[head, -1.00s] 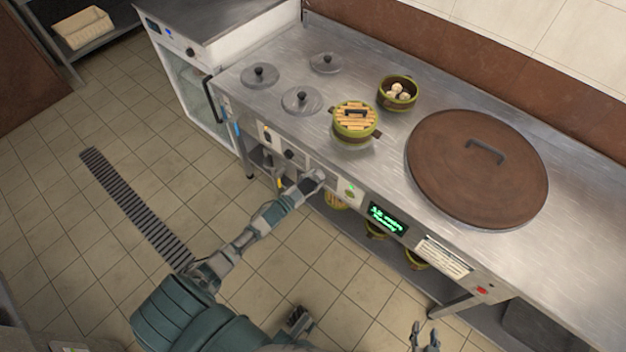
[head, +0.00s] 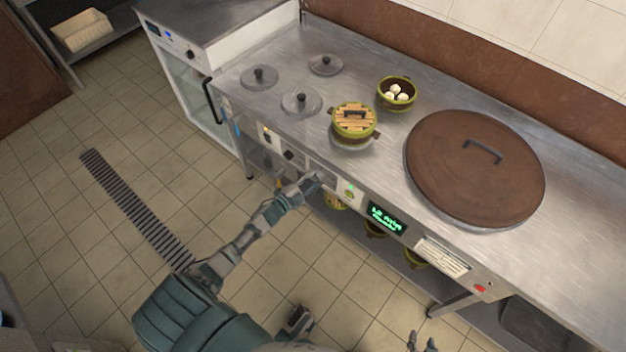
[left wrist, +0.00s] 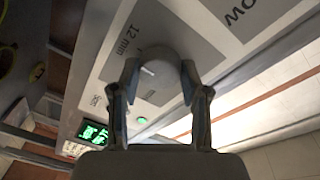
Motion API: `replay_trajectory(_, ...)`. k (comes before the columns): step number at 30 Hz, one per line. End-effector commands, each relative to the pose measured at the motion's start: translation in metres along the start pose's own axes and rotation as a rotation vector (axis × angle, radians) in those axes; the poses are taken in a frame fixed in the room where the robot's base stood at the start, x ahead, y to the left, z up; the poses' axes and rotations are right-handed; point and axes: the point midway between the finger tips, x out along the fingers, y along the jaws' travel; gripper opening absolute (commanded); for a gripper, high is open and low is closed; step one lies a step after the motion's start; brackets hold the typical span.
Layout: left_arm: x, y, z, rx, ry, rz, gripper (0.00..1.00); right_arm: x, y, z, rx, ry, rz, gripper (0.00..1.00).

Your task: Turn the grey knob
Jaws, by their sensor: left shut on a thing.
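The grey knob (left wrist: 158,70) sits on the front panel of the steel counter and shows between my fingers in the left wrist view. A "12 min" label is printed beside it. My left gripper (left wrist: 158,95) has its two fingers on either side of the knob, shut on it. In the head view my left gripper (head: 315,178) is at the counter's front panel and mostly hides the knob. My right gripper (head: 422,342) shows only in part at the bottom edge of the head view, and its fingers are cut off.
A lit green button (head: 349,193) and a green display (head: 386,218) are right of the knob. A black knob (head: 289,155) is to the left.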

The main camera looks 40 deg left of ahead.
Motion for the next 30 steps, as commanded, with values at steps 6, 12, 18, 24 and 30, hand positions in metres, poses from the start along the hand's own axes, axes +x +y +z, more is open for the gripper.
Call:
replay_trajectory(6, -0.003, 0.007, 0.002, 0.001, -0.008, 0.013, 0.1, 0.0, 0.0, 0.001, 0.0, -0.002, 0.0, 0.4)
replay_trajectory(12, -0.003, 0.007, 0.002, 0.0, -0.007, 0.012, 0.65, 0.0, 0.0, 0.001, 0.0, -0.002, 0.0, 0.4)
replay_trajectory(18, -0.002, 0.003, 0.001, 0.001, -0.003, 0.006, 0.71, 0.0, 0.0, 0.001, 0.0, -0.003, 0.0, 0.4)
replay_trajectory(24, -0.007, 0.003, 0.0, 0.001, -0.002, 0.004, 0.71, -0.002, -0.001, 0.003, -0.001, -0.007, -0.002, 0.4)
replay_trajectory(30, -0.042, 0.004, 0.001, 0.001, -0.003, 0.007, 0.71, -0.001, -0.001, 0.002, 0.0, -0.004, -0.001, 0.4)
